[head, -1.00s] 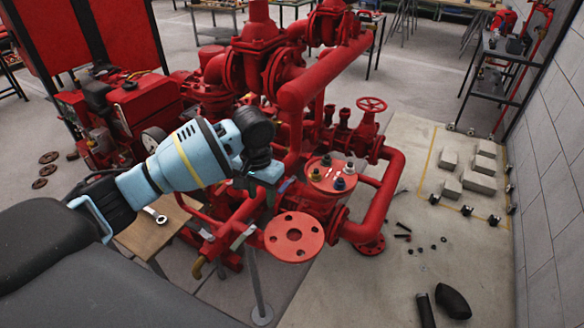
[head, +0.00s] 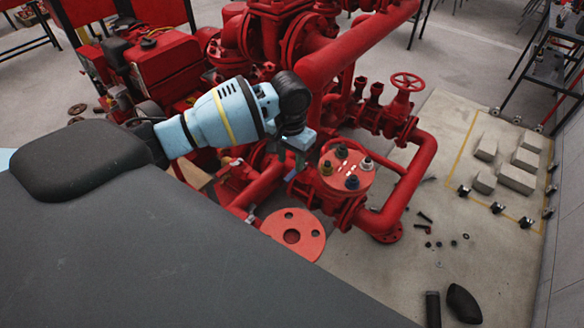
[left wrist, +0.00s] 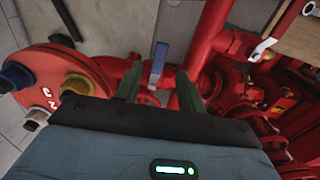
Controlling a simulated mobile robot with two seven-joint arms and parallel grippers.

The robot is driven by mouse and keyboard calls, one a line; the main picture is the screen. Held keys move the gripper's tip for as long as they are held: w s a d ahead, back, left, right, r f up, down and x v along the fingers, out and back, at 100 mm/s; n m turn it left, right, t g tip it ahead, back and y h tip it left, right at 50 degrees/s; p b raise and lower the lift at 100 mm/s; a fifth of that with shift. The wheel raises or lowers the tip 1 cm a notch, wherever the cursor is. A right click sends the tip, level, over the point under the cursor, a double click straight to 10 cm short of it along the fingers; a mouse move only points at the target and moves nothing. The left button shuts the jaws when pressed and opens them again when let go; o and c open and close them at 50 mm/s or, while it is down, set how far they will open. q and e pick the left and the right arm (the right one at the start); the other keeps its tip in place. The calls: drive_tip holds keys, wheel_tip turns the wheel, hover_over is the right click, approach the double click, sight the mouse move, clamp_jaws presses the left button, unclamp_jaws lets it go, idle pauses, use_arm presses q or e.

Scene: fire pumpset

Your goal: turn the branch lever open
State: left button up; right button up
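The branch lever, a small blue-violet handle (left wrist: 158,62), shows in the left wrist view in front of the red pipework. In the head view it is mostly hidden near my gripper. My left gripper (left wrist: 158,78) has two green fingers standing apart, one on each side of the lever in the picture. I cannot tell how deep the lever lies between them, and no contact shows. In the head view my left gripper (head: 290,156) points down over the red branch pipe, left of the round red plate (head: 345,184) with coloured fittings. My right gripper is out of view.
A red flange disc (head: 292,232) with holes is in front of the pipe. A red handwheel valve (head: 407,82) and a thick red pipe (head: 360,50) stand behind and to the right. Loose bolts (head: 424,217) and pale blocks (head: 515,178) lie on the floor at right.

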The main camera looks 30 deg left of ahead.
sight(291, 175)
use_arm(q)
drive_tip(key=shift+f, duration=2.15)
clamp_jaws()
